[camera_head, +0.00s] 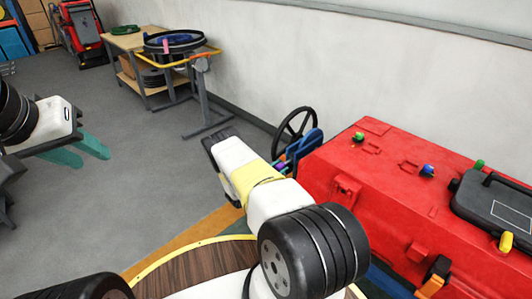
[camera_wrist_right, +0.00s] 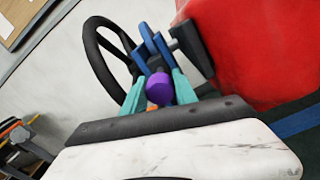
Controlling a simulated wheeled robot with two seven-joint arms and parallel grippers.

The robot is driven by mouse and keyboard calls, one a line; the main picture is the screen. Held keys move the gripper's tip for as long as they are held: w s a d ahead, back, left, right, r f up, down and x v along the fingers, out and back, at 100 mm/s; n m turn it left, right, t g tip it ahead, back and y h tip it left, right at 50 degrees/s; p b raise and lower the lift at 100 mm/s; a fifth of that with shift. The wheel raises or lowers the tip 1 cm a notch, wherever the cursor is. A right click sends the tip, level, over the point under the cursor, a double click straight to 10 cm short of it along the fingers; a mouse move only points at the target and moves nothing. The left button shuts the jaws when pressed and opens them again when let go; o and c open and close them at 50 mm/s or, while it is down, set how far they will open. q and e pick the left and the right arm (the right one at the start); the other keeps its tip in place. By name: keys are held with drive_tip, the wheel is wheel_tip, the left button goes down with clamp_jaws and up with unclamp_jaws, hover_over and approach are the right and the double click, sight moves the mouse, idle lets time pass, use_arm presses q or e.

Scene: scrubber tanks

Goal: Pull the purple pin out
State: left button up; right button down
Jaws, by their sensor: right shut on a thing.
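The purple pin (camera_wrist_right: 159,88) shows its rounded head between the two teal fingers of my right gripper (camera_wrist_right: 158,96) in the right wrist view. The gripper is shut on it. In the head view only a small bit of the purple pin (camera_head: 281,167) shows beside my right gripper's white and yellow body, next to a blue bracket (camera_head: 303,147). That bracket also shows behind the pin in the right wrist view (camera_wrist_right: 152,45). The pin's shaft is hidden. My left gripper (camera_head: 83,151) is open and empty above the grey floor, with its teal fingers apart.
A red tank (camera_head: 390,185) with coloured caps fills the right side. A black steering wheel (camera_head: 296,125) stands behind the blue bracket. A grey case (camera_head: 497,208) lies on the tank.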

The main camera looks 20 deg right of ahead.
drive_tip(key=c, duration=1)
unclamp_jaws()
drive_tip(key=shift+a, duration=0.25)
drive_tip(key=shift+o, duration=0.2)
drive_tip(key=v, duration=0.7)
drive_tip(key=shift+s+a, duration=0.2)
drive_tip(key=shift+a, duration=0.2)
